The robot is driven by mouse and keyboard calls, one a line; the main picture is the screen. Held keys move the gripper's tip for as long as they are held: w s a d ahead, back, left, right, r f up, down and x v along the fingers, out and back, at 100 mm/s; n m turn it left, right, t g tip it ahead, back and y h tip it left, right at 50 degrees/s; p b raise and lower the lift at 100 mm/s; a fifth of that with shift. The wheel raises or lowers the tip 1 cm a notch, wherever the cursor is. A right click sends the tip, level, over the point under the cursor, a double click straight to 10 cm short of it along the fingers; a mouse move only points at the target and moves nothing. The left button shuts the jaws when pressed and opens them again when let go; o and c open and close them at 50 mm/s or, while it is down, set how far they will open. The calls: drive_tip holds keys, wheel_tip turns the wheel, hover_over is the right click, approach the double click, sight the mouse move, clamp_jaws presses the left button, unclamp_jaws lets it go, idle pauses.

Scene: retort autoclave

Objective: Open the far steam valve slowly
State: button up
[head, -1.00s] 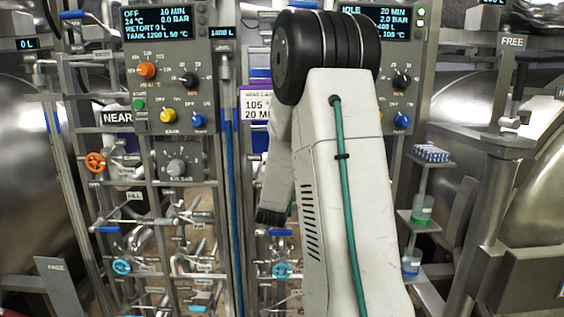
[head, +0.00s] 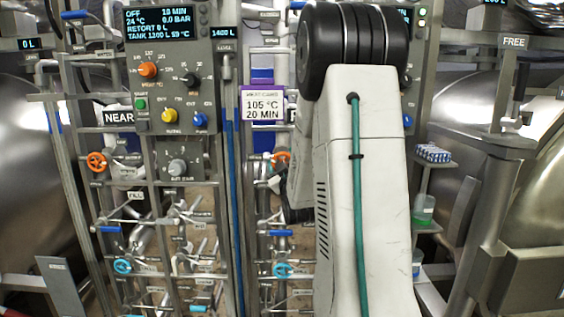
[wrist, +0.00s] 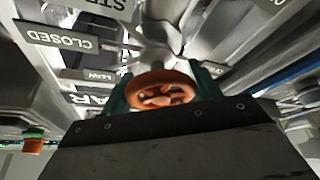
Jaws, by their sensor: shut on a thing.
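An orange handwheel (wrist: 162,88) sits in the middle of the wrist view, between the two green fingers of my gripper (wrist: 162,80), which is shut on it. An orange handwheel also shows in the head view (head: 281,160) on the far panel, partly hidden at the left edge of my arm. A plate reading CLOSED (wrist: 58,38) shows upside down beside the valve, and part of a plate beginning STE (wrist: 108,5) is at the top.
The near panel (head: 165,45) stands left, with an orange near handwheel (head: 97,161) and a blue near handwheel (head: 122,266). A blue far handwheel (head: 282,270) is low beside my arm. Pipes and frame bars crowd the panels. A shelf with a green-filled beaker (head: 423,210) is at right.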

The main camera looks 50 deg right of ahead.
drive_tip(key=shift+f+n+y, duration=0.15)
drive_tip(key=shift+n+y, duration=0.55)
drive_tip(key=shift+n, duration=0.8)
drive_tip(key=o, duration=1)
drive_tip(key=shift+c, duration=0.2)
drive_tip(key=v, duration=0.8)
drive_tip(key=shift+d, duration=0.1)
